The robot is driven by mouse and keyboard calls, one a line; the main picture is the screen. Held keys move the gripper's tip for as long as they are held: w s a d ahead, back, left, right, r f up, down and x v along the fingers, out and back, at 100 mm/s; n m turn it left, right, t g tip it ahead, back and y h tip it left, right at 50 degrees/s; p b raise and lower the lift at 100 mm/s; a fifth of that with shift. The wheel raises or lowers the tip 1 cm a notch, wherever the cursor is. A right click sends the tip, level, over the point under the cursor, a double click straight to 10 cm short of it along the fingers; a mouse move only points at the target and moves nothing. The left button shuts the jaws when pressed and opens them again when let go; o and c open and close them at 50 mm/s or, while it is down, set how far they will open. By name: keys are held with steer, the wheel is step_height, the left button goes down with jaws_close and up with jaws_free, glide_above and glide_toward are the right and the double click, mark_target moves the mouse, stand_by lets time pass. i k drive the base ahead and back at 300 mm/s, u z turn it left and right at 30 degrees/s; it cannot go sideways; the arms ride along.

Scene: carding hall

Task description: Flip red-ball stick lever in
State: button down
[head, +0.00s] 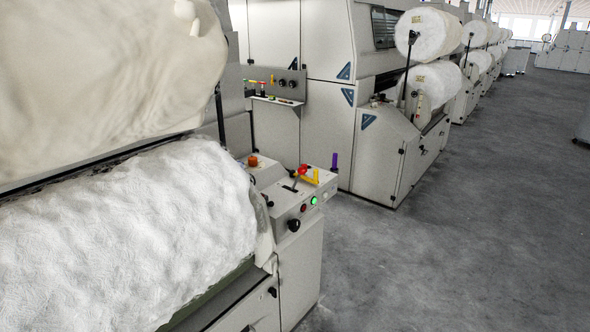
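A control box (283,200) stands at the right end of the nearest carding machine. On its top is a red ball knob (303,169), which looks like the end of the stick lever. A dark stick shows just below and left of it, but its pivot and exact tilt are too small to tell. A yellow handle (317,177) sits close beside the red ball, and a purple upright handle (335,162) stands at the box's right edge. My gripper is not in view.
The box front has a lit green button (314,200), a red button (303,208) and a black knob (293,225). An orange knob (252,161) is behind left. A big white fibre roll (130,235) fills the left. Grey floor (450,240) at right is clear.

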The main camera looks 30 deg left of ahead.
mark_target(301, 171)
steer(key=u, duration=0.75)
steer(key=i, duration=0.95)
steer(key=u, duration=0.8)
